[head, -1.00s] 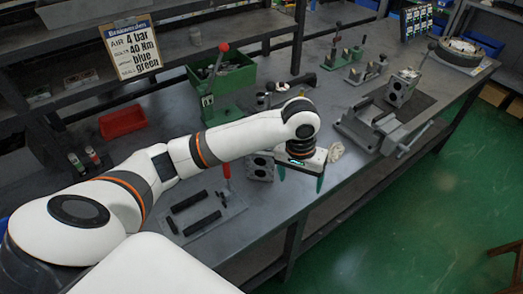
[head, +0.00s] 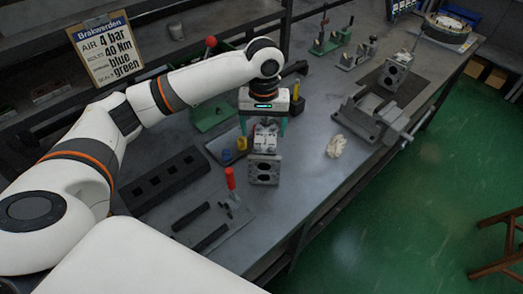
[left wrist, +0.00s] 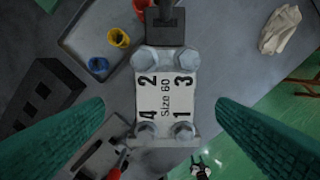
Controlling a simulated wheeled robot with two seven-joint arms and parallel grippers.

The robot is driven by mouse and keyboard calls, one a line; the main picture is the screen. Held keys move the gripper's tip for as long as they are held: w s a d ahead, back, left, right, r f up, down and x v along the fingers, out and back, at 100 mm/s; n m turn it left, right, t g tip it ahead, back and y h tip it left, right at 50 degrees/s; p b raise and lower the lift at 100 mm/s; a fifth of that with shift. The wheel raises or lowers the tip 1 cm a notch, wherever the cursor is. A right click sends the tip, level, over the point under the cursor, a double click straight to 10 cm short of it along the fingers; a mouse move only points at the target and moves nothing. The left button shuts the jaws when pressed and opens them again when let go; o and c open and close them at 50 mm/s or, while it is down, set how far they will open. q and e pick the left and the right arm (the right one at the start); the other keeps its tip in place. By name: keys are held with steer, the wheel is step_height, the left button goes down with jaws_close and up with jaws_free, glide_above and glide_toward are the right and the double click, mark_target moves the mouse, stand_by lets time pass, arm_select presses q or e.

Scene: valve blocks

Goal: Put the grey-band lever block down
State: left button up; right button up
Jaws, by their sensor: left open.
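My left gripper (head: 265,128) is open, pointing down above a grey metal valve block (head: 264,170) with two dark ports in its front face. In the left wrist view the block's top shows a white "Size 60" label (left wrist: 165,95) and several bolts. The green fingers of the gripper (left wrist: 162,115) stand wide on both sides with clear gaps. A dark grey piece (left wrist: 165,32) adjoins the block's far end. No grey band can be made out. My right gripper is not in view.
A tray (left wrist: 75,62) with blue (head: 227,157) and yellow (head: 241,143) cups is left of the block. A pale cloth (head: 336,146) lies to the right. The vice (head: 370,120) is further right.

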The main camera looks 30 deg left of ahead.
mark_target(264, 140)
arm_select(q)
step_height(264, 140, down, 4)
steer(key=shift+r, duration=0.1)
steer(key=f, duration=0.3)
steer(key=f+p, duration=0.1)
steer(key=shift+w+d+f, duration=0.1)
steer(key=shift+d+f, duration=0.15)
steer(key=shift+f, duration=0.65)
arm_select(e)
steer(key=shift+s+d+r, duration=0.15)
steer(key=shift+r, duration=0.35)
arm_select(q)
jaws_close()
steer(key=shift+w+a+r, duration=0.1)
steer(key=shift+w+r, duration=0.05)
steer(key=shift+r, duration=0.1)
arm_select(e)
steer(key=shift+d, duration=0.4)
